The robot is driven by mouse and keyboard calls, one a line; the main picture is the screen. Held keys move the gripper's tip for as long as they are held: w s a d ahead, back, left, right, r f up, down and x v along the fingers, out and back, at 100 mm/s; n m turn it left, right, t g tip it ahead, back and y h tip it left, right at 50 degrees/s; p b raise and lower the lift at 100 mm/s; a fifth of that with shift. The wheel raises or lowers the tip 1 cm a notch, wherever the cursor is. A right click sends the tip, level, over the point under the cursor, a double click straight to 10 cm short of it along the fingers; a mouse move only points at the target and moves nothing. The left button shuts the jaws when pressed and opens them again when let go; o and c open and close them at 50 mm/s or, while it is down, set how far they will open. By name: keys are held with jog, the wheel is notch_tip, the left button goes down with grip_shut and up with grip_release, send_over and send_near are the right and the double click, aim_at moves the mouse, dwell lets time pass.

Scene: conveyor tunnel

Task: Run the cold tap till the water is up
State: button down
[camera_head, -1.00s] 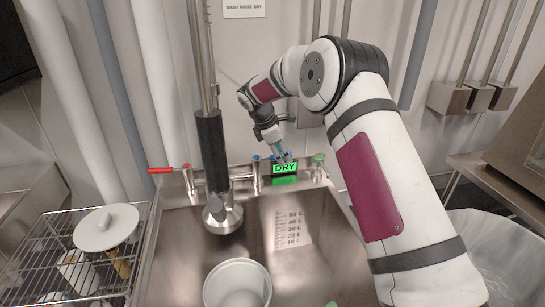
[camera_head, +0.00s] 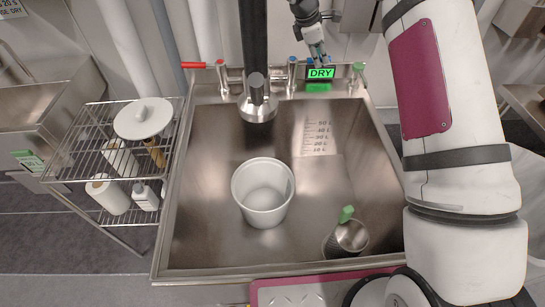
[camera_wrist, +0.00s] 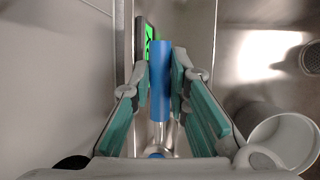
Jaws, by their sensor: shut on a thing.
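The steel sink (camera_head: 200,210) has a red lever (camera_head: 193,65) at the left of its back ledge, blue tap parts (camera_head: 292,59) near the middle and a green knob (camera_head: 358,66) at the right. My gripper (camera_head: 318,51) is at the blue tap, behind a small display (camera_head: 320,73) reading DRY in green. In the wrist view my gripper (camera_wrist: 162,66) is shut on a blue tap handle (camera_wrist: 161,88), between its teal pads. Litre marks (camera_head: 318,137) show on the sink's back wall. I see no water in the basin.
A white bucket (camera_head: 263,195) stands in the sink, with a grey cup-like vessel (camera_head: 347,239) near the front right. A black sprayer (camera_head: 254,50) hangs over the back.

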dwell(0.4)
jog(key=shift+s+a+m+b, duration=0.2)
jog(key=shift+m+b, duration=0.1)
jog(key=shift+m, duration=0.1)
jog(key=shift+s+a+r+m+g+h+b, duration=0.1)
jog(key=shift+s+m+g+b, duration=0.25)
jog(key=shift+s+m, duration=0.4)
jog(key=shift+s+a+r+m+g+h+b, duration=0.15)
jog(key=shift+s+m+g+b, duration=0.15)
jog(key=shift+s+m+g, duration=0.45)
jog(key=shift+s+a+r+m+g+h+b, duration=0.1)
jog(key=shift+s+m+b, duration=0.3)
jog(key=shift+m, duration=0.6)
jog(key=shift+s, duration=0.1)
jog(key=shift+s+a+m, duration=0.15)
jog(key=shift+s+m, duration=0.15)
jog(key=shift+m, duration=0.1)
jog(key=shift+s+f, duration=0.1)
jog(key=shift+f, duration=0.05)
dwell(4.1)
